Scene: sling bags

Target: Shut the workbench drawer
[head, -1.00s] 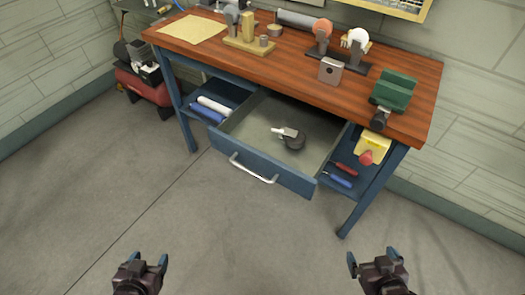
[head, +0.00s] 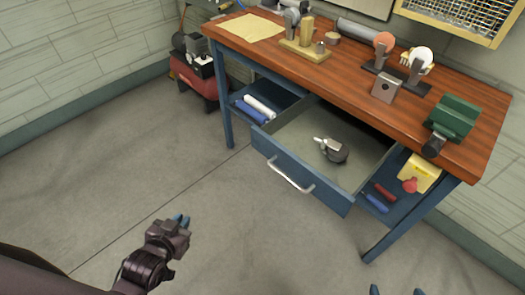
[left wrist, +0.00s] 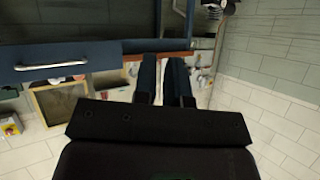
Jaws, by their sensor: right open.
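The workbench drawer (head: 302,174) is pulled well out of the bench, with a blue front and a silver bar handle (head: 290,175). A grey and black tool (head: 332,150) lies inside it. The handle (left wrist: 52,66) and blue front also show in the left wrist view. My left gripper (head: 181,219) is in front of the drawer, to the lower left of the handle and apart from it. Its blue fingers (left wrist: 161,80) are close together with nothing visible between them. My right gripper (head: 396,291) shows only its spread fingertips at the bottom edge, empty.
The wooden bench top (head: 330,75) holds a green vise (head: 453,118) and several tools. Side shelves hold a white and blue roll (head: 260,106) and screwdrivers (head: 384,191). A red compressor (head: 196,82) stands left of the bench. The floor in front is clear.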

